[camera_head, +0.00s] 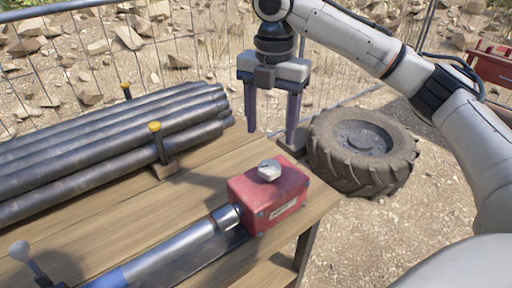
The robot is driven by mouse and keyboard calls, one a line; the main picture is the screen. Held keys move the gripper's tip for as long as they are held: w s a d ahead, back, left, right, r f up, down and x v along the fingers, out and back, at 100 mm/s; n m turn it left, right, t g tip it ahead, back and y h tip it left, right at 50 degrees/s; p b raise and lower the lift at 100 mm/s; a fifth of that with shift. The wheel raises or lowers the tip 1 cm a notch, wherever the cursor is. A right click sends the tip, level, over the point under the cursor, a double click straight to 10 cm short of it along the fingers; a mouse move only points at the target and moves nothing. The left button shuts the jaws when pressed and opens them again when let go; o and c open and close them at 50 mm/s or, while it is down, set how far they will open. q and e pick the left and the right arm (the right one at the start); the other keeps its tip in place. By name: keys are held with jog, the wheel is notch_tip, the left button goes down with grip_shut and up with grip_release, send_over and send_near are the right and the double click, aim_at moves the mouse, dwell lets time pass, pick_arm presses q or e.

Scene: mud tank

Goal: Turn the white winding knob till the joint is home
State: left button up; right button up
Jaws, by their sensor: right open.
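The white winding knob (269,170) sits on top of a red box (270,200) near the right end of the wooden table. A metal joint (226,217) on a blue and silver pipe (160,257) meets the left side of the red box; whether it is fully seated I cannot tell. My right gripper (271,136) is open and empty, fingers pointing down, above and behind the knob and apart from it. My left gripper is not in view.
Several dark pipes (100,140) lie stacked on the table (110,222) at left, with yellow-topped posts (156,142). A tyre (362,150) lies on the ground beyond the table's right edge. A wire fence (200,40) runs behind.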

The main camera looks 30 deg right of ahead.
send_over(270, 165)
notch_tip(270, 165, down, 5)
jog(key=shift+s+f, duration=0.1)
jog(key=shift+s, duration=0.05)
notch_tip(270, 165, down, 4)
jog(key=shift+f, duration=0.4)
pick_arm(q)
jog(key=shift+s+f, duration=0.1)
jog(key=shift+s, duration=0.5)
pick_arm(e)
jog(key=c, duration=1)
